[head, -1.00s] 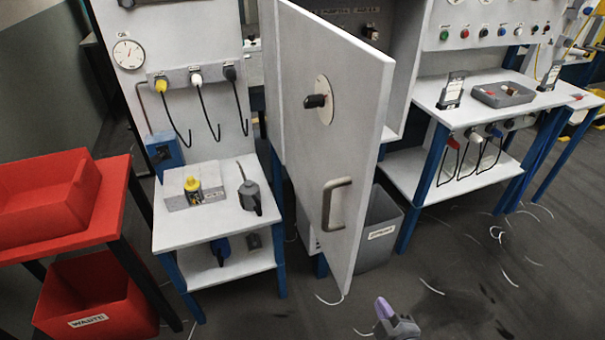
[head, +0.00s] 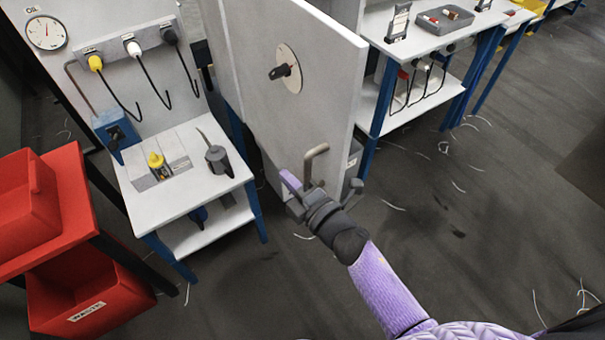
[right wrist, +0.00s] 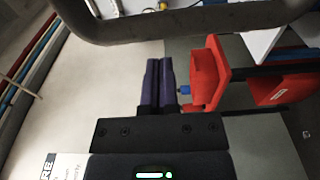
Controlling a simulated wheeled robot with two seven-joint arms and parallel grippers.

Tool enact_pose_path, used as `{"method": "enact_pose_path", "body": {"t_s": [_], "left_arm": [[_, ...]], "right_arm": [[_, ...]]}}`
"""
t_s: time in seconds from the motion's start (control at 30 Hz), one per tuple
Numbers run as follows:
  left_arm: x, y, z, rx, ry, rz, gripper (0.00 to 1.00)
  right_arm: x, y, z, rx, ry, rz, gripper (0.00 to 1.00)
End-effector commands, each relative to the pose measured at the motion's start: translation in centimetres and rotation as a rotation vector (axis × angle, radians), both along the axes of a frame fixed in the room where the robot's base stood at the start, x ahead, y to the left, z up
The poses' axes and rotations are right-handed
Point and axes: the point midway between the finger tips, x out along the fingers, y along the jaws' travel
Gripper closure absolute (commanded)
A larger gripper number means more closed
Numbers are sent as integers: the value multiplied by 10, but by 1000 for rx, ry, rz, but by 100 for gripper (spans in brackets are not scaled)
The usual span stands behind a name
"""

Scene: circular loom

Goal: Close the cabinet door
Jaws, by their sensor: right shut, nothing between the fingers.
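The grey cabinet door (head: 325,90) stands open in the middle of the head view, with its outer face toward me. It carries a round plate with a black knob (head: 285,72) and a grey bar handle (head: 312,162) low near its free edge. My right gripper (head: 290,184) is shut and empty, just beside the handle at its lower end. In the right wrist view the closed purple fingers (right wrist: 157,80) point forward, and a grey bar, likely the handle (right wrist: 180,24), crosses close to the camera. Contact with the door cannot be told. My left gripper is out of view.
A small white side table (head: 190,185) with a yellow-capped bottle and an oil can stands left of the door. Red bins (head: 75,225) are at far left. A workbench (head: 440,40) is at the back right. The floor at right is mostly clear.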

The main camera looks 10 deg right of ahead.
Motion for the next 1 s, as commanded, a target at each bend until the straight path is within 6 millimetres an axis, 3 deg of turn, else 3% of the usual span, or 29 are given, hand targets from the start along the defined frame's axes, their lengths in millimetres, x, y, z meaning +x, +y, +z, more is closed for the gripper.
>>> {"method": "enact_pose_path", "body": {"t_s": [0.2,0.67,1.0], "left_arm": [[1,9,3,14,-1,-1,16],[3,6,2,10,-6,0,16],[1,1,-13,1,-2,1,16]], "right_arm": [[2,-24,1,0,1,0,100],[3,-29,0,2,-1,7,100],[16,-76,-4,-3,-6,111,100]]}}
